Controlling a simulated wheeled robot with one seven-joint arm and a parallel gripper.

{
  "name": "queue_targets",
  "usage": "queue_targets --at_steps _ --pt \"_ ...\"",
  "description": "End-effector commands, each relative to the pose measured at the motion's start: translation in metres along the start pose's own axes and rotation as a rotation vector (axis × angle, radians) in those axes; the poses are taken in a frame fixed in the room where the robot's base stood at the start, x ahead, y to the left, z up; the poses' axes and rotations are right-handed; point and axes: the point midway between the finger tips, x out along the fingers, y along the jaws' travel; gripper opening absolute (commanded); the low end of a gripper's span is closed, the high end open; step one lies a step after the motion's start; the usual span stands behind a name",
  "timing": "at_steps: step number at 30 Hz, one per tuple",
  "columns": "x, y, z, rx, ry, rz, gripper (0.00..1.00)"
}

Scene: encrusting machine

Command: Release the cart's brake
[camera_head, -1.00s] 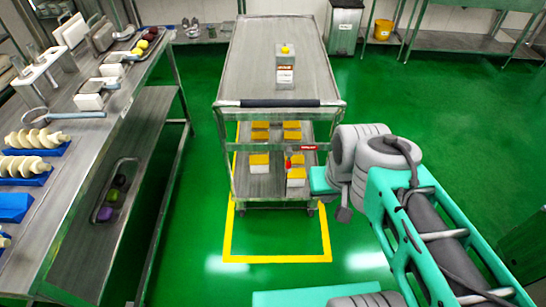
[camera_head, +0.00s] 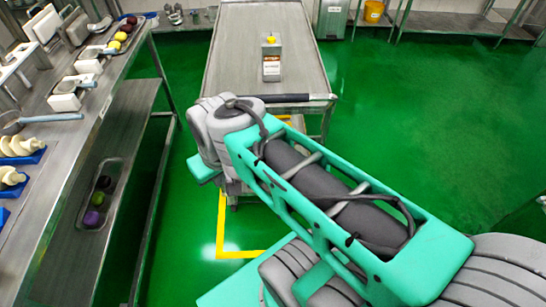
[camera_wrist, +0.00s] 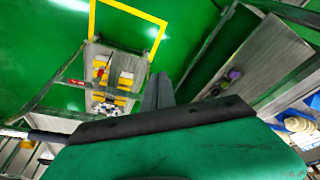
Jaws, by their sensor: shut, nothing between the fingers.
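The metal cart (camera_head: 225,65) stands ahead of me with a black handle bar (camera_head: 285,98) along its near edge. In the head view my arm covers its lower shelves and most of its wheels. In the wrist view its lower shelf (camera_wrist: 93,72) shows with yellow-and-white boxes (camera_wrist: 124,80). My gripper (camera_wrist: 157,90) shows in the wrist view as dark fingers closed together, empty, beside the shelf in the picture; I cannot tell the distance. In the head view the gripper is hidden. I cannot make out a brake in either view.
A yellow floor line (camera_head: 221,225) runs near the cart. A metal worktable (camera_head: 75,135) with trays and tools stands left. Green floor (camera_head: 420,110) is open to the right.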

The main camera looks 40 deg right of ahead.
Motion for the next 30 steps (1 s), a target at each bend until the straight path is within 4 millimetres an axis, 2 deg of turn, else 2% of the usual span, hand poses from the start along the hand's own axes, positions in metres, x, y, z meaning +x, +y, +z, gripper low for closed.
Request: queue_targets --at_steps 5,7,8,11,14,16,19,21,24,25,27,30 --pt "0.0 0.0 0.0 0.0 0.0 0.0 0.0" --pt "0.006 0.003 -0.002 0.01 0.0 0.0 0.0" --pt "0.012 0.006 -0.004 0.021 0.0 -0.001 0.0" --pt "0.051 0.028 -0.019 0.085 0.004 -0.013 0.0" --pt "0.114 0.081 -0.042 0.204 0.024 -0.042 0.0" --pt "0.164 0.137 -0.052 0.305 0.057 -0.071 0.0" --pt "0.228 0.226 -0.045 0.451 0.125 -0.114 0.0" --pt "0.264 0.284 -0.029 0.542 0.181 -0.139 0.0" --pt "0.295 0.346 0.0 0.639 0.255 -0.162 0.0" --pt "0.3 0.358 0.007 0.659 0.272 -0.167 0.0" --pt "0.306 0.378 0.019 0.69 0.302 -0.174 0.0" --pt "0.305 0.387 0.024 0.704 0.318 -0.178 0.0"
